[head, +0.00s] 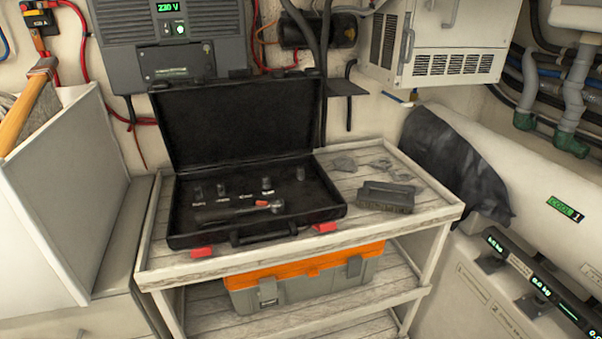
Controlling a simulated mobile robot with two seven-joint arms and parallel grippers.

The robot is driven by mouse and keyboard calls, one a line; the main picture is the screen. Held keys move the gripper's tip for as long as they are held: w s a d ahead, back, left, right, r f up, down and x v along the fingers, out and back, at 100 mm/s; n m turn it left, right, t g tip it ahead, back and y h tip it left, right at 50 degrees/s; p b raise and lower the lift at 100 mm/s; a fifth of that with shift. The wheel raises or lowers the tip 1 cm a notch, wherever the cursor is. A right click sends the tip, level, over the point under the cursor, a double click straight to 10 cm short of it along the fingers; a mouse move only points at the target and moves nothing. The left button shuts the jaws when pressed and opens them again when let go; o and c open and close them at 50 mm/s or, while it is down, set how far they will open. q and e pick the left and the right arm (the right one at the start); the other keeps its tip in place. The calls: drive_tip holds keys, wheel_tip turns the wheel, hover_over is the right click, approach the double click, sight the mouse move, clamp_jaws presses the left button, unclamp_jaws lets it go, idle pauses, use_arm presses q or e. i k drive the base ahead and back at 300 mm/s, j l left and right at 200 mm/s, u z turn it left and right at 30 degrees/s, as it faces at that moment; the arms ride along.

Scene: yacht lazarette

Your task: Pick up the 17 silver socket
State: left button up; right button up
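An open black socket case (330,211) lies on the upper shelf of a wooden rack, its lid standing up at the back. A few small sockets stand in its tray: a dark one at the left (197,192), another dark one (221,189), one with a lighter look (267,184), and one at the right (300,173). White labels lie in front of some of them, too small to read. I cannot tell which socket is the 17 silver one. A ratchet (240,210) lies along the front of the tray. Neither of my grippers is in view.
A dark brush (387,196) and grey scraps (345,162) lie right of the case on the shelf (432,212). An orange and grey toolbox (300,285) sits on the shelf below. A white bin (70,190) stands at the left. The raised lid (235,125) blocks the back.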

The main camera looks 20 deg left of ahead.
sight(300, 169)
drive_tip(key=i+l, duration=0.1)
drive_tip(key=l, duration=0.85)
drive_tip(key=i+l, duration=0.15)
drive_tip(key=l, duration=0.3)
